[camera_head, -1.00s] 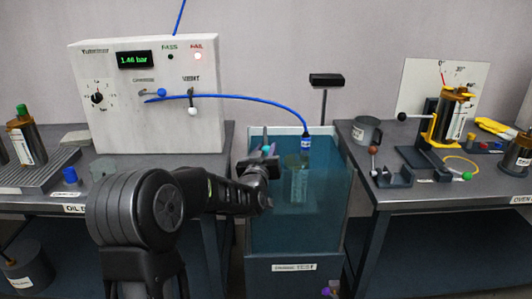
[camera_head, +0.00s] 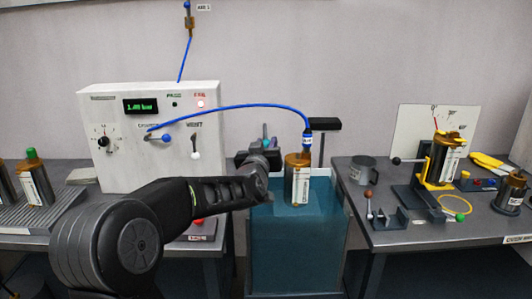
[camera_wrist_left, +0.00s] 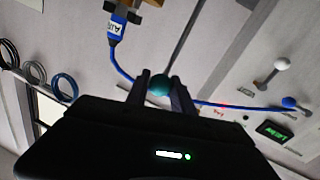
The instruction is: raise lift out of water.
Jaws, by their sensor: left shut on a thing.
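A brass-coloured cylinder (camera_head: 297,182) with a white label hangs upright at the water tank (camera_head: 298,250), its body largely above the blue water. I cannot tell whether its lower end still touches the water. A blue hose (camera_head: 235,106) runs to a blue-and-white connector (camera_head: 307,139) at its top, also seen in the left wrist view (camera_wrist_left: 114,28). My left gripper (camera_head: 266,146) is just left of the cylinder. In the left wrist view its fingers (camera_wrist_left: 160,84) are shut on a teal ball knob (camera_wrist_left: 159,86). My right gripper is out of view.
A white test box (camera_head: 150,135) with a green readout and a lit red lamp stands on the left bench. The right bench (camera_head: 385,225) holds a grey mug (camera_head: 363,170), a yellow clamp stand (camera_head: 440,165) and small fixtures. A black-topped post (camera_head: 324,124) stands behind the tank.

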